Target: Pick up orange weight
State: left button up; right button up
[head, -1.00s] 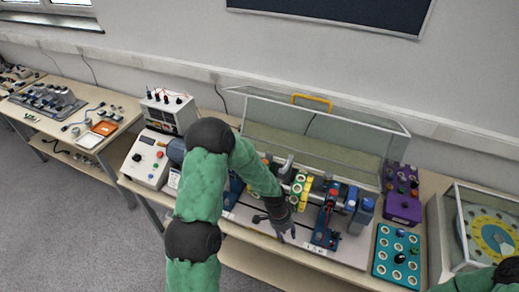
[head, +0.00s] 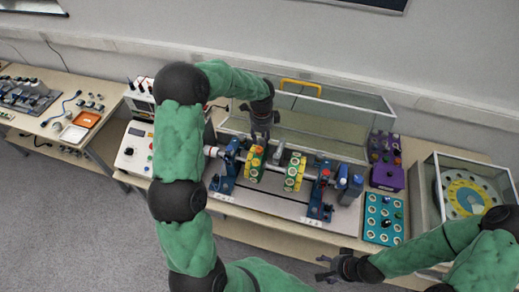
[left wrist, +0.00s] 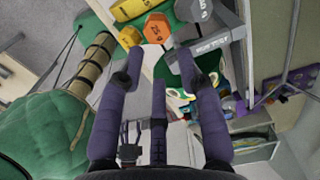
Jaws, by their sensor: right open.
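An orange hexagonal weight (left wrist: 157,28) shows near the top of the left wrist view, beside a yellow hexagonal weight (left wrist: 130,37). I cannot make out the orange weight in the head view. My left gripper (head: 264,132) is above the left yellow-green disc (head: 255,166) of the rotor rig in the head view. In the left wrist view its fingers (left wrist: 155,75) are spread, with nothing between them, and point toward the weights without visible contact. My right gripper (head: 328,269) is open and empty in front of the bench.
The right yellow-green disc (head: 294,172) stands on the same rig. A clear cover with a yellow handle (head: 301,85) is behind it. A teal tray (head: 383,218), a purple box (head: 387,176) and a glass-sided case (head: 428,188) stand to the right.

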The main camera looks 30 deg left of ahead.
aim_at(259, 149)
pick_arm(q)
jog(key=shift+s+a+f+p, duration=0.1)
jog(key=shift+a+f+p, duration=0.1)
jog(key=shift+f, duration=0.95)
jog(key=shift+w+a+f+p, duration=0.1)
jog(key=shift+f+p, duration=0.15)
jog(key=shift+f, duration=0.95)
jog(key=shift+s+a+f+p, duration=0.1)
jog(key=shift+a+f+p, duration=0.1)
jog(key=shift+f, duration=0.95)
jog(key=shift+d, duration=0.1)
jog(key=c, duration=0.6)
